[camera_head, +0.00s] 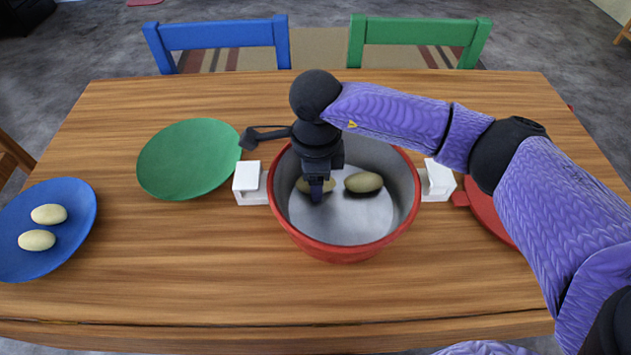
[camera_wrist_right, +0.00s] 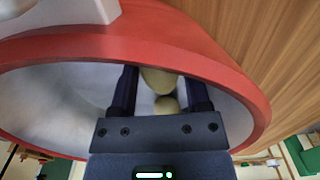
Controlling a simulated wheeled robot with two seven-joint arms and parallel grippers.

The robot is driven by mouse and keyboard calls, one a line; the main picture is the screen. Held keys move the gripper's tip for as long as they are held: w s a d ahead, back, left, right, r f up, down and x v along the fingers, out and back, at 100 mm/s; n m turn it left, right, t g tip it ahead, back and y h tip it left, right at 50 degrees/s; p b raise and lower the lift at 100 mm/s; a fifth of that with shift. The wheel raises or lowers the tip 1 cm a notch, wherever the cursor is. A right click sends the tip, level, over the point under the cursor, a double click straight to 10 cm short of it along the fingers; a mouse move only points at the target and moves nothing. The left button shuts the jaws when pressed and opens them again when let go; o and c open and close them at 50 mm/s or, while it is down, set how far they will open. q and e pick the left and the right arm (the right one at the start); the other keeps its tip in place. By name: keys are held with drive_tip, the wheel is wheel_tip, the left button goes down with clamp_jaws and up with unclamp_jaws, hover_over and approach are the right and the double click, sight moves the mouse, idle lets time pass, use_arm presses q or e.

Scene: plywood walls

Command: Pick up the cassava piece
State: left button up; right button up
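Two pale yellow-brown cassava pieces lie in the red-rimmed grey pot (camera_head: 345,225) in the middle of the table. One cassava piece (camera_head: 363,182) is fully visible right of centre. The other cassava piece (camera_head: 326,185) is partly hidden by my right gripper (camera_head: 317,190), which reaches down into the pot. In the right wrist view, the gripper's two dark fingers stand apart, with one cassava piece (camera_wrist_right: 158,80) between them and another (camera_wrist_right: 167,104) showing nearer the palm. Gaps show beside the pieces, so the gripper is open. My left gripper is not in view.
The pot has white blocky handles (camera_head: 248,183). A blue plate (camera_head: 65,255) with two pale oval pieces is at the left. An empty green plate (camera_head: 188,160) stands beside the pot. A red item (camera_head: 488,208) is partly hidden by my right arm. The front table is clear.

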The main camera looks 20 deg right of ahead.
drive_tip(key=c, duration=0.7)
clamp_jaws()
